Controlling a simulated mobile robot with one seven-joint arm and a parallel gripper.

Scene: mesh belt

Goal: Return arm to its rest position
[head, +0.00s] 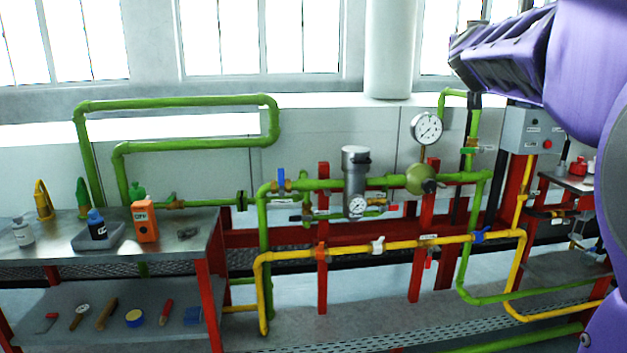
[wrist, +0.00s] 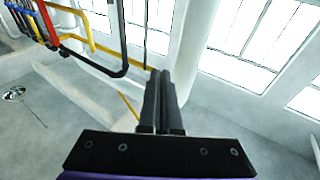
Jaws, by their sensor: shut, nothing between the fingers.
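My gripper (wrist: 160,75) shows in the wrist view with its two dark fingers close together, shut and empty. In that view it points toward a pale wall and column, with nothing touching the fingers. In the head view my purple arm (head: 575,55) fills the upper right and is raised in front of the windows. The gripper's fingertips cannot be made out in the head view.
A metal workbench (head: 190,240) with bottles and tools stands at the left. Green pipes (head: 200,101), a yellow pipe (head: 345,249) and gauges fill the middle. A grey control box (head: 527,130) and a small shelf (head: 565,265) are at the right, near my arm.

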